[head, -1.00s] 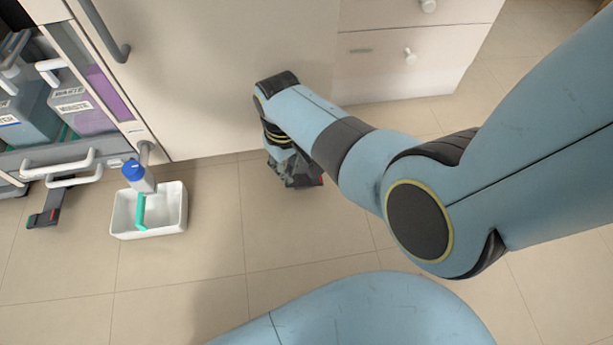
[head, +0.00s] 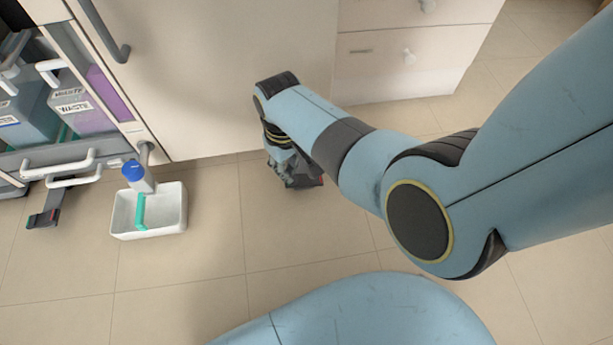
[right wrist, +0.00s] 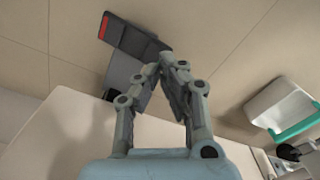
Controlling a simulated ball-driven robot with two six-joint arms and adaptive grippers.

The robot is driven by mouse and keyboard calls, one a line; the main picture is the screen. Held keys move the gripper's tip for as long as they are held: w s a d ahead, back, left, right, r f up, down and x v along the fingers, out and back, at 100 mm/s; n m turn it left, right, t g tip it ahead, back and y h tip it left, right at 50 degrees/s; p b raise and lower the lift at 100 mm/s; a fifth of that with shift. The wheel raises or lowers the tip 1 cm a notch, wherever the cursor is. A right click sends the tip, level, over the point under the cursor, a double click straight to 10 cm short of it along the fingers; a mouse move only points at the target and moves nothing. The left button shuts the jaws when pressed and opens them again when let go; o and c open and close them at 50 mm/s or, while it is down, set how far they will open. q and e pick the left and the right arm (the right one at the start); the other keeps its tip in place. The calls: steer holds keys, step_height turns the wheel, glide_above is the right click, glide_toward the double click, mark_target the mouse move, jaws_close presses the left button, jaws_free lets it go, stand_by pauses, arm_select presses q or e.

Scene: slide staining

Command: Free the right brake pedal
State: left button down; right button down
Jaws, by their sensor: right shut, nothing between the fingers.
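The right brake pedal (head: 309,180), dark grey with a red end strip, sticks out low from the cabinet over the floor, partly hidden behind my right gripper (head: 288,172). In the right wrist view the pedal (right wrist: 134,40) shows its dark tread, red strip and grey lever. My right gripper (right wrist: 172,62) is shut and empty there, its fingertips at the edge of the tread and lever. I cannot tell whether they touch. My left gripper is not in view.
The cabinet front (head: 220,90) rises close behind the gripper. Open tiled floor lies in front.

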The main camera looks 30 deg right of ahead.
mark_target(304, 180)
steer(key=shift+f, duration=1.45)
stand_by(1.1)
stand_by(0.5)
